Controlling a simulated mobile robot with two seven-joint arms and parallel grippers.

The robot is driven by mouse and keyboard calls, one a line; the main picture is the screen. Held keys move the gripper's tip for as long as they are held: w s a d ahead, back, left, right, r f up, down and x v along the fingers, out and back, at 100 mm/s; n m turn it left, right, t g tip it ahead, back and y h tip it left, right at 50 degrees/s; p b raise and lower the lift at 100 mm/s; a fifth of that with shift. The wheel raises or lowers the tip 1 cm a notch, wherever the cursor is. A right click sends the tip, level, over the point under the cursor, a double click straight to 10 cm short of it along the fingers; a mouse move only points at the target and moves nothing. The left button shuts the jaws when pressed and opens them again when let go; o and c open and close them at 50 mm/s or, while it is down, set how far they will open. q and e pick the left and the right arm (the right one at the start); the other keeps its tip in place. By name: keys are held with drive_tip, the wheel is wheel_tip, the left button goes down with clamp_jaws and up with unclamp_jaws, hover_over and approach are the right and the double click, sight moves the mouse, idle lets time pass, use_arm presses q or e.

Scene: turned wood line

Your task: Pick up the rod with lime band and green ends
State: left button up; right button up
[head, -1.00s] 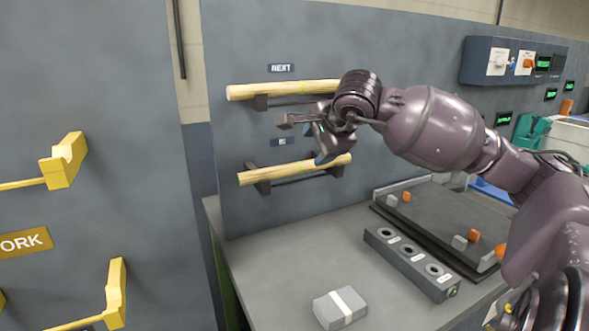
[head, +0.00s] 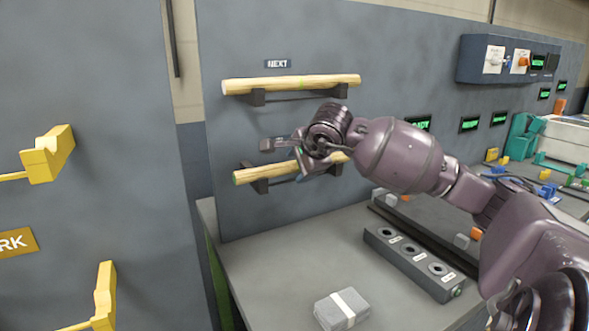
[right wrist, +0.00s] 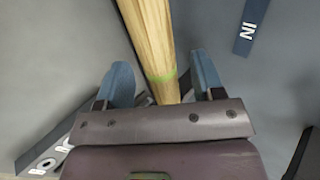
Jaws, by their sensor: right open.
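The rod with the lime band and a green left end (head: 247,175) rests on the lower pair of wall brackets in the head view. Part of it is hidden behind my right gripper (head: 284,159), which is open in front of it. In the right wrist view a pale wooden rod (right wrist: 150,35) with a lime band runs between the two blue fingers of the open gripper (right wrist: 163,78), with gaps on both sides. A second wooden rod (head: 270,85) with a lime band and plain-looking ends lies on the upper brackets under the NEXT sign.
A grey bench below carries a block with several round holes (head: 412,263), a grey block with a white strap (head: 341,309) and a dark fixture. Yellow hooks (head: 47,155) stand out from the panel at left. The wall between the racks is clear.

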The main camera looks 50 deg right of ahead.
drive_tip(key=shift+r, duration=0.1)
drive_tip(key=shift+c, duration=1)
drive_tip(key=c, duration=0.7)
drive_tip(key=shift+c, duration=0.9)
